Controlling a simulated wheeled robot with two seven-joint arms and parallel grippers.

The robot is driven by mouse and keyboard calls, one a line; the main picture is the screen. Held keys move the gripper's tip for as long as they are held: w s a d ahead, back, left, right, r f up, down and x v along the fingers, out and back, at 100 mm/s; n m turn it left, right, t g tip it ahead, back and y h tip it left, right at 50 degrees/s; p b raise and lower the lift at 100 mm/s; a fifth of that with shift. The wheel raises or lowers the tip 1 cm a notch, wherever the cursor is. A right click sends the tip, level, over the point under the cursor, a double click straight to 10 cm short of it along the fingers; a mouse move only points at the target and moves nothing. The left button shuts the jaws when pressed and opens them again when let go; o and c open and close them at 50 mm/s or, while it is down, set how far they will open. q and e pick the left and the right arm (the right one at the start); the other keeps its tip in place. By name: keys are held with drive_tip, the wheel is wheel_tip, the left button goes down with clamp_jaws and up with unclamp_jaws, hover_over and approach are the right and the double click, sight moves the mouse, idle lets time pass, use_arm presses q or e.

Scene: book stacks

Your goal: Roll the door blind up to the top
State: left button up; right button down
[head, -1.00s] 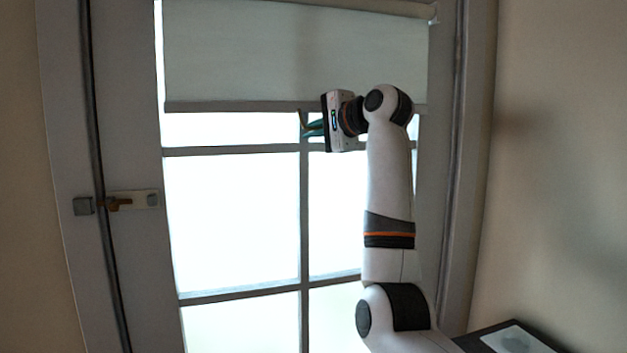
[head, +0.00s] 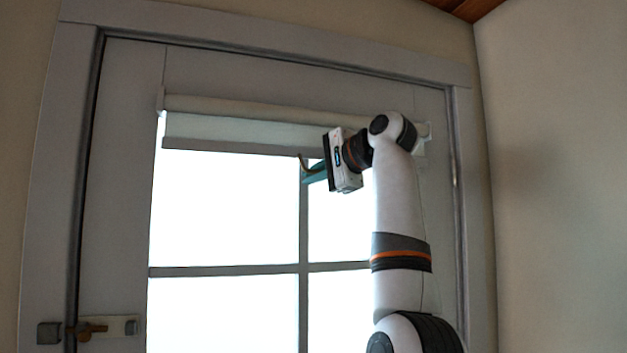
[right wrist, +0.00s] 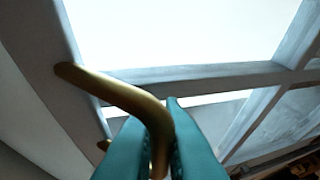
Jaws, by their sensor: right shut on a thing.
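The door blind (head: 235,132) is a pale roller blind at the top of the glazed door. Only a short strip of cloth hangs below its roll (head: 270,110), with a grey bottom bar (head: 225,147). My right gripper (head: 304,172) is at the bar near the middle of the door. In the right wrist view its teal fingers (right wrist: 160,135) are shut on a curved brass pull handle (right wrist: 125,94), which also shows small in the head view (head: 302,160). My forearm hides the right part of the blind. My left gripper is not in view.
The door's panes (head: 225,210) are bright below the blind, divided by grey bars. A latch handle (head: 92,328) sits at lower left. The door frame (head: 270,40) runs above the roll, and a wall (head: 550,170) stands at the right.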

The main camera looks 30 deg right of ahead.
drive_tip(key=c, duration=1.6)
unclamp_jaws()
drive_tip(key=shift+w, duration=0.1)
drive_tip(key=shift+o, duration=0.2)
drive_tip(key=b+v, duration=0.5)
drive_tip(key=v, duration=0.7)
